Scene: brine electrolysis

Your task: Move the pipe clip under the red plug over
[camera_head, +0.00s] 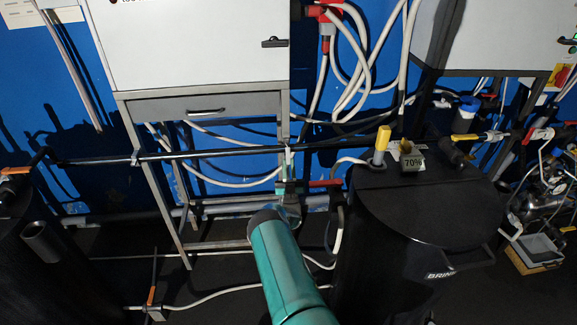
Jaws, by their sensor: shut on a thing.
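The red plug (326,40) hangs with its cable right of the white cabinet, at the top middle. Below it, a small pale pipe clip (289,149) sits on the long black horizontal pipe (225,153). My teal arm reaches up from the bottom middle, and my gripper (289,163) is at this clip, shut on it. The jaws are small and partly hidden by my own wrist, so the exact grip is hard to see. Another pale clip (136,158) is farther left on the same pipe.
A red valve handle (325,184) is close right of my gripper. A large black brine tank (400,235) stands at the right, with a yellow handle (383,138) and a 70% label on top. A metal stand (165,215) carries the white cabinet (190,45). White cables hang behind.

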